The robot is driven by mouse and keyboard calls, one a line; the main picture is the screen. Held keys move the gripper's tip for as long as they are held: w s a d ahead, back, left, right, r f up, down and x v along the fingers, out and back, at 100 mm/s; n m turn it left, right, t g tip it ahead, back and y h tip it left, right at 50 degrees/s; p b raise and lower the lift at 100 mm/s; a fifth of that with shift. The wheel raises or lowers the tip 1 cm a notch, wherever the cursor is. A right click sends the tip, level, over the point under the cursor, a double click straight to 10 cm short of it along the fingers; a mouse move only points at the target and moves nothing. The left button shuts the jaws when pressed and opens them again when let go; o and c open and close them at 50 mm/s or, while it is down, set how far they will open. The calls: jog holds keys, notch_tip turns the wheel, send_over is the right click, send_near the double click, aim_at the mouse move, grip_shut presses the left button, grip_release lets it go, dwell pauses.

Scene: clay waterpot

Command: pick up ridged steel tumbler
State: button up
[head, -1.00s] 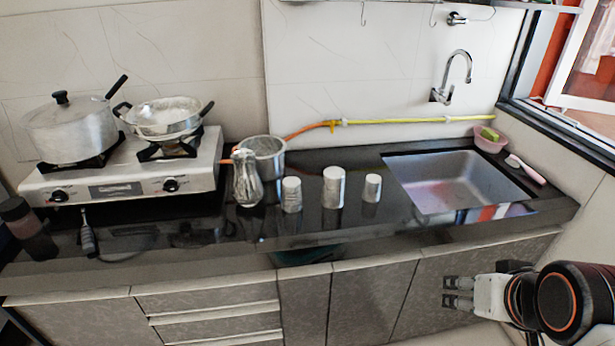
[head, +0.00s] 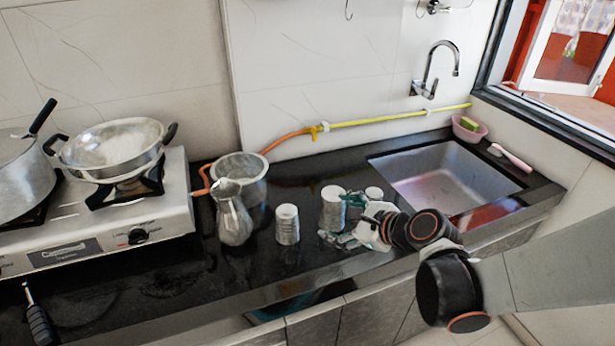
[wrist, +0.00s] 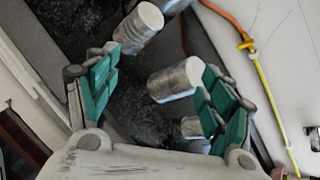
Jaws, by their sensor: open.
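Three steel tumblers stand in a row on the black counter: a left one (head: 288,225), a taller middle one (head: 332,205) and a small right one (head: 374,193), partly hidden by my arm. The left one shows faint bands; which one is the ridged tumbler I cannot tell for sure. My gripper (head: 340,217) is open at the middle tumbler, low over the counter. In the wrist view, my green-padded fingers (wrist: 158,95) spread to either side, with the middle tumbler (wrist: 172,83) ahead between them. The left tumbler (wrist: 138,28) is farther up, and the right tumbler (wrist: 192,127) is partly behind a finger.
A steel jug (head: 234,220) and an open pot (head: 241,172) stand left of the tumblers. The gas stove (head: 70,235) fills the counter's left part. The sink (head: 440,183) lies to the right. A yellow-orange hose (head: 385,117) runs along the wall.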

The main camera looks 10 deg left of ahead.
aim_at(289, 212)
jog(key=w+a+f+m, duration=0.1)
jog(key=a+f, duration=0.1)
jog(key=a, duration=0.1)
jog(key=w+a+f+m+y, duration=0.1)
jog(key=w+a+f+m, duration=0.1)
jog(key=a, duration=0.2)
jog(key=w+a+f+m+y+p, duration=0.1)
jog(key=w+a+m, duration=0.1)
jog(key=a, duration=0.1)
jog(key=shift+a+f, duration=0.4)
jog(key=shift+b+x, duration=0.8)
jog(key=shift+x, duration=1.95)
jog(key=shift+s, duration=0.1)
jog(key=shift+r, duration=0.1)
jog(key=shift+c, duration=1.3)
jog(key=c, duration=0.9)
